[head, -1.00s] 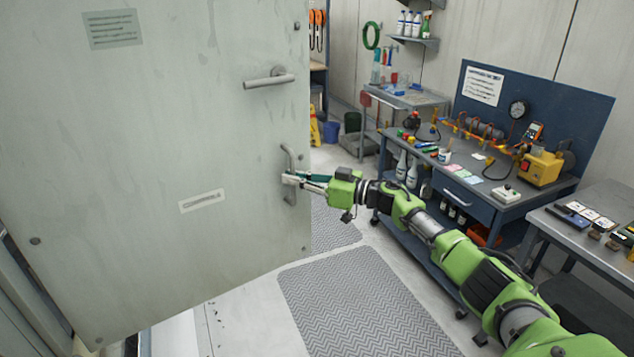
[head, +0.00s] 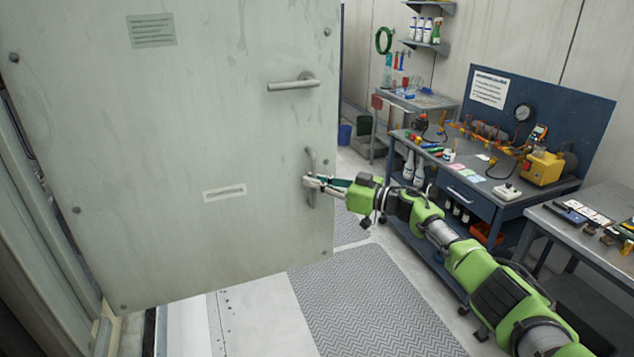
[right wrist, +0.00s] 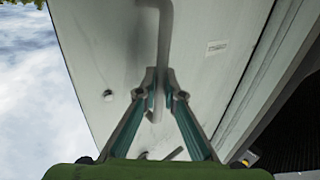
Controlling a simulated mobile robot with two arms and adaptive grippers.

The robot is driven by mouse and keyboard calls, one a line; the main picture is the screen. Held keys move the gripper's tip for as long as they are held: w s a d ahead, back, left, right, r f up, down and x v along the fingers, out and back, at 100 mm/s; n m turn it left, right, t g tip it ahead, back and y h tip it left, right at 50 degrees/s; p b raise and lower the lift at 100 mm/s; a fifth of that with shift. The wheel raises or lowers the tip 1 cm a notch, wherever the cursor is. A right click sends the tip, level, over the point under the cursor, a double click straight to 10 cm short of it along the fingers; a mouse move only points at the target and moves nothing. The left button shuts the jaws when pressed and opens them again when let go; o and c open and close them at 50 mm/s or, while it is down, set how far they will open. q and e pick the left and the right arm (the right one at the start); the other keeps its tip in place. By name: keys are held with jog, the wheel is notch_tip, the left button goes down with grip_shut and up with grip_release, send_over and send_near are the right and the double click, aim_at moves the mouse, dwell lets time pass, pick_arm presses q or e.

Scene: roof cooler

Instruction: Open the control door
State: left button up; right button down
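The control door (head: 240,130) is a large pale grey panel that fills the left half of the head view. It stands swung out from its frame (head: 45,220) at the left. It has a lever handle (head: 293,84) and, lower down, a vertical pull handle (head: 311,160) near its right edge. My right gripper (head: 312,184) is at the lower part of the pull handle. In the right wrist view the fingers of my right gripper (right wrist: 160,82) close on both sides of the handle bar (right wrist: 164,40). My left gripper is out of view.
A workbench (head: 470,190) with gauges and tools stands at the right, and a second table (head: 560,225) stands nearer. A side table (head: 425,102) is behind. A grey patterned mat (head: 370,305) lies on clear floor beside the door.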

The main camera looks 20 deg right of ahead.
jog(key=c, duration=2.2)
grip_release()
jog(key=shift+a, duration=0.2)
jog(key=shift+o, duration=0.2)
jog(key=shift+a, duration=0.1)
jog(key=shift+s+d, duration=0.1)
jog(key=shift+d, duration=0.2)
jog(key=v, duration=1.1)
jog(key=shift+s, duration=0.2)
jog(key=shift+d, duration=0.1)
